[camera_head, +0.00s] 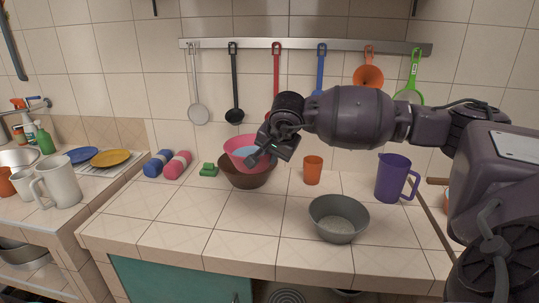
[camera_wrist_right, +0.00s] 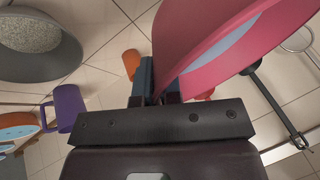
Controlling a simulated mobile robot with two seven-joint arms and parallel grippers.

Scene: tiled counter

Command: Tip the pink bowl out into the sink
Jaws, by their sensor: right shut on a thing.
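The pink bowl (camera_head: 234,144) is above the brown bowl (camera_head: 240,179) at the back middle of the counter, with pale blue contents showing inside. It hides part of the brown bowl; I cannot tell whether the two touch. My right gripper (camera_head: 264,156) is shut on the pink bowl's right rim. In the right wrist view, the pink bowl (camera_wrist_right: 255,62) rises from between the fingers of the right gripper (camera_wrist_right: 159,84). My left gripper is not in view.
A grey bowl (camera_head: 338,229) with grainy contents stands at the front right. An orange cup (camera_head: 313,171) and purple jug (camera_head: 390,178) stand behind it. A white pitcher (camera_head: 60,183) and plates (camera_head: 111,158) occupy the left counter. The front-left counter is clear; utensils hang behind.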

